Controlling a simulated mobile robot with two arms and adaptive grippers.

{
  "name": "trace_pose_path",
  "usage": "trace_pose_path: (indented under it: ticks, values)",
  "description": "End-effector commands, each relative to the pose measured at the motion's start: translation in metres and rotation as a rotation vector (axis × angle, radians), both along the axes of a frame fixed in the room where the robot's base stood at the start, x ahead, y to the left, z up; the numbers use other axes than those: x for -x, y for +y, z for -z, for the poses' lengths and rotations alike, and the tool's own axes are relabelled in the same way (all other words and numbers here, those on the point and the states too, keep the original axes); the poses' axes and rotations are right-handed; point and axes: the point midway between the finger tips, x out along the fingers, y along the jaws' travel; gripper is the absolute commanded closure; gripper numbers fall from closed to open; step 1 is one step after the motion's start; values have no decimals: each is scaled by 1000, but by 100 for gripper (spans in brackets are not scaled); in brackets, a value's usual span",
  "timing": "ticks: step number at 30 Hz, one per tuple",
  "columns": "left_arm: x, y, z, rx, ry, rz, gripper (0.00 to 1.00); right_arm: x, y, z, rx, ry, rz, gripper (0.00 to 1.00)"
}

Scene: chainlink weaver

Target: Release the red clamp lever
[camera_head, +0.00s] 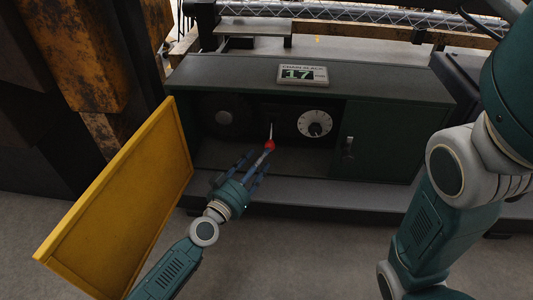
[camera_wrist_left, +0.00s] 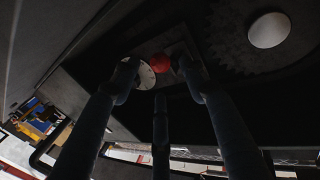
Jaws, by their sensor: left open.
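The red clamp lever shows in the head view as a thin pale rod with a red ball knob (camera_head: 269,146), standing in the dark recess of the green cabinet. The red knob also shows in the left wrist view (camera_wrist_left: 161,62), between the fingertips. My left gripper (camera_head: 258,162) is open, with its fingers reaching up to the knob from below. In the left wrist view its fingers (camera_wrist_left: 157,72) are spread on both sides of the knob, with a third finger below it. I cannot tell whether any finger touches the knob. My right gripper is out of view.
A white dial (camera_head: 314,123) is right of the lever, and a round grey disc (camera_head: 223,117) is left of it. A yellow panel (camera_head: 120,205) stands open close to my left arm. A closed green door (camera_head: 378,142) is at right.

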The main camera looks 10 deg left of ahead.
Motion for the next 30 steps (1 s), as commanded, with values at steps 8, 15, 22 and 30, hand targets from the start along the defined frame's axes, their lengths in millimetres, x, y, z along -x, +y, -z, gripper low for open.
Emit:
trace_pose_path:
  ticks: [8, 15, 22, 30]
  values:
    - [-38, -15, 1, 1, 0, -1, 56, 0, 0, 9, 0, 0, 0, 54]
    - [-45, -18, 0, -1, 1, 0, 56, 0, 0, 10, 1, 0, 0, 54]
    - [-44, -18, 1, -1, 1, 0, 70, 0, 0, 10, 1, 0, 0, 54]
    - [-44, -18, 1, -2, 1, 0, 100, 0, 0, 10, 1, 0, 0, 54]
